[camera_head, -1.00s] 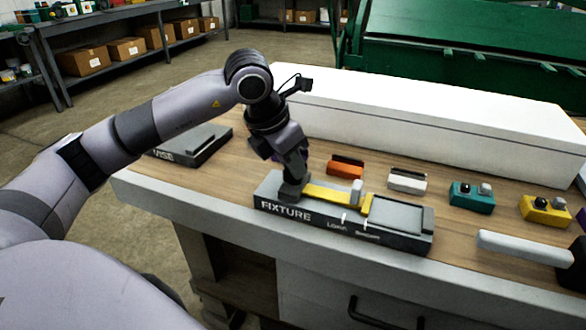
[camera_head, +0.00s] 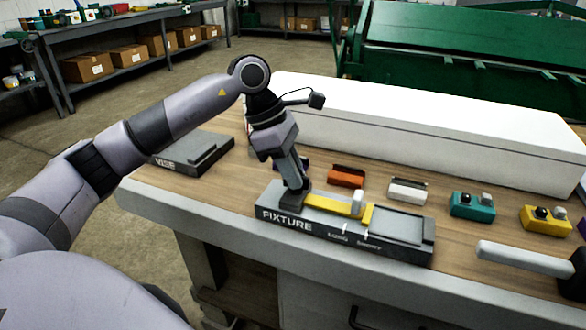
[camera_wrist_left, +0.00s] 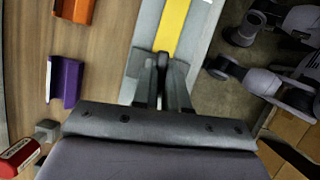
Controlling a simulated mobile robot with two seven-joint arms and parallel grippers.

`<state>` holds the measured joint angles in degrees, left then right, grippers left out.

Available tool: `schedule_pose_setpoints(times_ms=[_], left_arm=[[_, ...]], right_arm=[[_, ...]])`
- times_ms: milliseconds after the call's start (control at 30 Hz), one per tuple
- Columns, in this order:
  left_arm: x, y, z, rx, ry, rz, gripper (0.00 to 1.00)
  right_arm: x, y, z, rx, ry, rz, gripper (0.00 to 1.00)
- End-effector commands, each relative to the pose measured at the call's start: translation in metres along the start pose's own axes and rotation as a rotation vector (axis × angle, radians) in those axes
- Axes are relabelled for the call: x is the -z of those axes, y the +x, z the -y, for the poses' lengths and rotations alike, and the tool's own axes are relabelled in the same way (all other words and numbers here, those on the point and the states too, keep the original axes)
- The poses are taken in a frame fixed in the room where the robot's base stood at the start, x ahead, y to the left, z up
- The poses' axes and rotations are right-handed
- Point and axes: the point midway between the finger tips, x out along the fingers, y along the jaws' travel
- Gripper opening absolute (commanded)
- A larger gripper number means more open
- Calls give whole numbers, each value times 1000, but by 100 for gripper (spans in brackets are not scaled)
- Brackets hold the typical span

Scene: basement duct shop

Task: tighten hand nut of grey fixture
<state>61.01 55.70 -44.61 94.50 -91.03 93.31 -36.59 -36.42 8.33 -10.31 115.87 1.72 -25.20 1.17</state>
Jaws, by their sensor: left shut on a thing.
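The grey fixture (camera_head: 400,228) lies on the workbench, with the word FIXTURE on its front face. A yellow bar (camera_head: 328,204) runs along its top, with a light block and a yellow upright piece near its right end. My left gripper (camera_head: 296,195) points down at the fixture's left end, at the end of the yellow bar. In the left wrist view its fingers (camera_wrist_left: 162,85) are close together around a small dark part at the end of the yellow bar (camera_wrist_left: 172,28); the hand nut is mostly hidden between them. My right gripper is not in view.
A grey vise block (camera_head: 190,152) sits left of the fixture. Orange (camera_head: 346,176), white (camera_head: 408,191), teal (camera_head: 472,207) and yellow (camera_head: 546,219) blocks stand behind and right. A long white box (camera_head: 420,130) closes off the bench's back. A light-handled tool (camera_head: 525,256) lies at right.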

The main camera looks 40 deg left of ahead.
Motion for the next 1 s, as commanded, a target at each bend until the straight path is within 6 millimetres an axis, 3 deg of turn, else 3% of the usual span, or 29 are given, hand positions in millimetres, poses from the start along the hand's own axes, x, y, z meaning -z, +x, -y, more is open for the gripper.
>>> schedule_pose_setpoints(times_ms=[300, 833, 900, 933, 1000], left_arm=[[2, 3, 1, 55, 111, -8, 0], [2, 4, 1, 64, 134, -9, 0], [2, 4, 1, 64, 134, -10, 29], [2, 4, 1, 64, 134, -9, 38], [2, 3, 1, 62, 133, -8, 38]], right_arm=[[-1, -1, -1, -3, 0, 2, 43], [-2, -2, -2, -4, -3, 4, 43], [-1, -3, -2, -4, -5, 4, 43], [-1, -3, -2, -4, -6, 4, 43], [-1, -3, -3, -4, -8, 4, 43]])
